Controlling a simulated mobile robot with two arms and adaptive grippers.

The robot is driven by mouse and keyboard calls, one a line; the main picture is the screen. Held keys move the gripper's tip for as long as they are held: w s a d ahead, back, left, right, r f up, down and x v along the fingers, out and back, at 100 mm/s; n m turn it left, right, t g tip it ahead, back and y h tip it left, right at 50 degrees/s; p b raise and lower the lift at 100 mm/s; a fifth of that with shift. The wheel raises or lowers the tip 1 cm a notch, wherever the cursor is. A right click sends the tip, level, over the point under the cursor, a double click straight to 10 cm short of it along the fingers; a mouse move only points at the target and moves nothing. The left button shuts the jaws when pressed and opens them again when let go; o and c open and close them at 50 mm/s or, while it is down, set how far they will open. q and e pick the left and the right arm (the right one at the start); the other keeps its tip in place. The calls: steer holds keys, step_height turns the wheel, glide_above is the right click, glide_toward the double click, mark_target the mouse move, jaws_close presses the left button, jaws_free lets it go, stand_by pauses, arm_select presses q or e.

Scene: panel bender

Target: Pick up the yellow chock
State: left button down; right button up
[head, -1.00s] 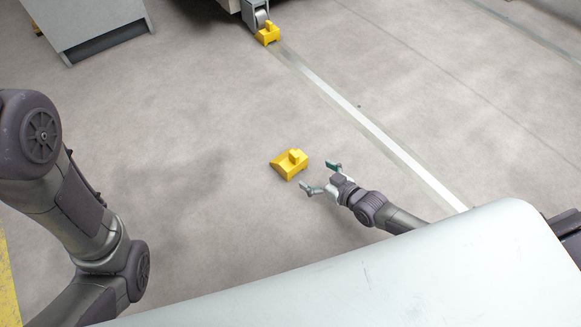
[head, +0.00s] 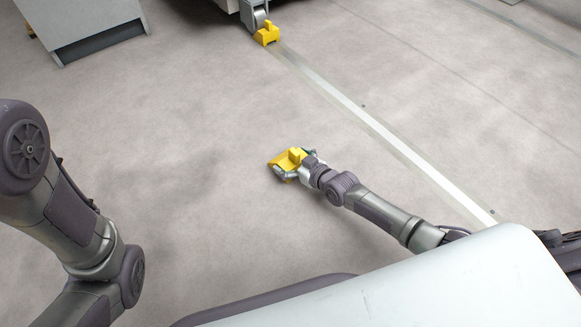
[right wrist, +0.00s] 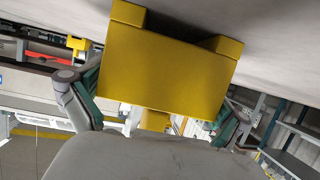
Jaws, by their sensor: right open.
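The yellow chock (head: 287,158) sits on the grey floor near the middle of the head view. My right gripper (head: 295,168) is at the chock, its fingers open and reaching along it, partly hidden by it. In the right wrist view the chock (right wrist: 168,68) fills the upper middle, between the two green-padded fingers of the right gripper (right wrist: 158,108). Whether the pads touch it cannot be told. My left arm shows at the left of the head view, but its gripper is out of frame.
A second yellow chock (head: 266,34) stands by a caster wheel (head: 259,18) at the top. A grey cabinet (head: 85,25) stands at the upper left. A pale line (head: 370,122) runs across the floor. The floor around the nearer chock is clear.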

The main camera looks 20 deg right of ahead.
steer(key=shift+w, duration=0.15)
steer(key=c, duration=1)
steer(key=shift+r, duration=0.1)
